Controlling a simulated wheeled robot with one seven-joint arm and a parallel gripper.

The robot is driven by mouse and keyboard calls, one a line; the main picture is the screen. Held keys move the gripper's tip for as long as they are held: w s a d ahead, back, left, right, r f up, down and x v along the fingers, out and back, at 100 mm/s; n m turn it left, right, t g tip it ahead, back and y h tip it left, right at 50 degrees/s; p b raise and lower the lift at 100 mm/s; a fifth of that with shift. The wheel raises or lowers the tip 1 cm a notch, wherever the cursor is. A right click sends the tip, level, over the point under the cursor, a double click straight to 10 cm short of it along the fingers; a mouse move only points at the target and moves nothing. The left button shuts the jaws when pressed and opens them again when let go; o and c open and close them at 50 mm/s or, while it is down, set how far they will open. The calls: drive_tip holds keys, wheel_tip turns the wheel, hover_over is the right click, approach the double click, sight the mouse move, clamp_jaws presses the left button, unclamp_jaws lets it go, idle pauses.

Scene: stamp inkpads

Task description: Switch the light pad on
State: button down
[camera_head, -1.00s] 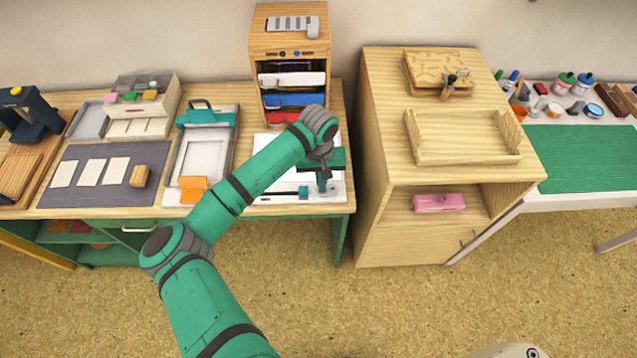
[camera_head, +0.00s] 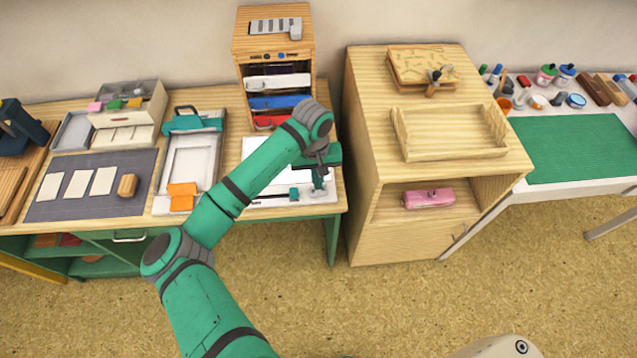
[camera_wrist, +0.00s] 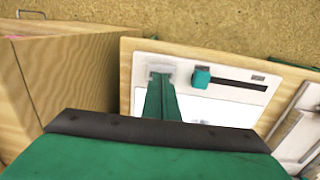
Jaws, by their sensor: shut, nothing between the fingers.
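The light pad (camera_head: 256,152) is a white panel at the right end of the long table, partly hidden by my arm. In the wrist view the light pad (camera_wrist: 222,107) has a teal slider knob (camera_wrist: 202,77) at the gripper's end of a black slot (camera_wrist: 240,88). The knob also shows in the head view (camera_head: 295,193). My gripper (camera_wrist: 161,76) is shut and empty, pointing down over a pale grey square on the pad, beside the knob and apart from it. I cannot tell whether its tips touch the pad.
A wooden drawer unit (camera_head: 274,45) stands behind the pad. A wooden cabinet (camera_head: 365,150) stands close on the right, past a narrow gap. A teal-topped frame (camera_head: 196,120) with an orange block (camera_head: 182,196) lies to the left.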

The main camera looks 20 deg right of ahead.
sight(311, 192)
wheel_tip(311, 192, up, 12)
drive_tip(key=a, duration=0.2)
drive_tip(key=shift+w+r, duration=0.15)
drive_tip(key=shift+w, duration=0.15)
